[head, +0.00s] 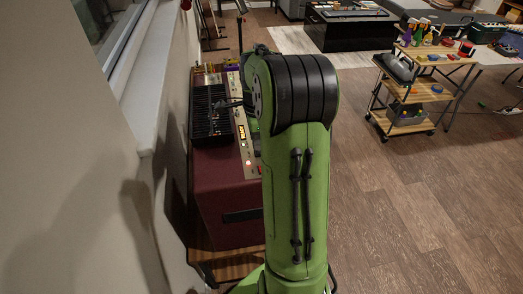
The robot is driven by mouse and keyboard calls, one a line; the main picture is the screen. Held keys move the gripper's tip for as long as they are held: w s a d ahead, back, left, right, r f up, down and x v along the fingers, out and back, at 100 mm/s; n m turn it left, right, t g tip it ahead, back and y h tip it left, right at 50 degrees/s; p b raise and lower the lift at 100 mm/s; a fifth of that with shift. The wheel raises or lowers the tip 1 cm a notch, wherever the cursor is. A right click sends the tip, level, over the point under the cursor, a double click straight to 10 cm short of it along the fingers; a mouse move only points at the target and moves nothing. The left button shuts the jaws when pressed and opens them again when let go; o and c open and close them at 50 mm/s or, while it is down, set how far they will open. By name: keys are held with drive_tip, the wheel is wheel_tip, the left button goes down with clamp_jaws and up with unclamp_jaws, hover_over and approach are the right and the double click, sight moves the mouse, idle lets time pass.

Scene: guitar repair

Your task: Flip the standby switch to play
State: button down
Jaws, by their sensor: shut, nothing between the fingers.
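A dark red amplifier (222,188) stands on a wooden stand against the wall at the left. A pale control panel (246,155) runs along its top edge, with an orange-lit part (242,132) and a red light (249,163). Which part is the standby switch, and its position, are too small to tell. My gripper (228,103) appears as a small dark shape over the amplifier's top, beside the panel. It is shut and empty. My green arm hides the panel's right side and part of the gripper. Contact with the panel cannot be made out.
A black grille (210,112) lies on the amplifier's top. The wall and window sill (150,75) are close on the left. A wooden cart (415,90) with bottles and tools stands at the back right. The wood floor (425,200) at the right is clear.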

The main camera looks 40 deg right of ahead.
drive_tip(key=shift+f+b, duration=0.5)
drive_tip(key=shift+f, duration=0.2)
wheel_tip(320, 180, up, 7)
drive_tip(key=p, duration=0.6)
drive_tip(key=shift+r, duration=0.15)
idle(0.4)
